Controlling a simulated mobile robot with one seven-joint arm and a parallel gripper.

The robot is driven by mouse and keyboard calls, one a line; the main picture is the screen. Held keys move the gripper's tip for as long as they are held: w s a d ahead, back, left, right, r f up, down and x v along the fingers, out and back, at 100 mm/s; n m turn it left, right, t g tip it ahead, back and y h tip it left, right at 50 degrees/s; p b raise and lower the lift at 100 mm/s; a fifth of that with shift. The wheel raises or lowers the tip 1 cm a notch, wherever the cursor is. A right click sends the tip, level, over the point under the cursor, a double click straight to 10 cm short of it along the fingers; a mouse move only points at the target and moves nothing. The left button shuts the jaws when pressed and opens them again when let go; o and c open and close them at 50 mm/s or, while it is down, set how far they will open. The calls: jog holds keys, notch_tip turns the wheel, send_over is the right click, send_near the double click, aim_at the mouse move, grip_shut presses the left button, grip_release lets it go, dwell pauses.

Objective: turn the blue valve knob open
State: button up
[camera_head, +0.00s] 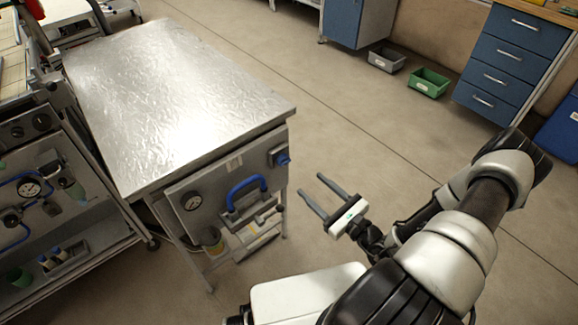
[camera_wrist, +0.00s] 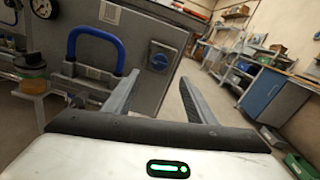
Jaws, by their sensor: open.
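The blue valve knob (camera_head: 283,159) sits at the right end of the front panel of a metal-topped cart. In the wrist view the knob (camera_wrist: 159,61) faces me on a square plate, ahead of my fingers and between them. My gripper (camera_head: 324,186) is open and empty, to the right of the knob and apart from it. In the wrist view its two fingers (camera_wrist: 158,90) reach forward, wide apart. The knob's pointer direction is too small to tell.
The metal cart top (camera_head: 160,100) is bare. Another gauge cart (camera_head: 60,200) stands at left. Green (camera_head: 429,82) and grey bins (camera_head: 387,60) lie on the otherwise open floor.

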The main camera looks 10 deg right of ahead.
aim_at(287, 163)
jog(key=b+x, duration=0.1)
jog(key=x, duration=1.1)
jog(key=shift+c, duration=0.2)
jog(key=c, duration=1)
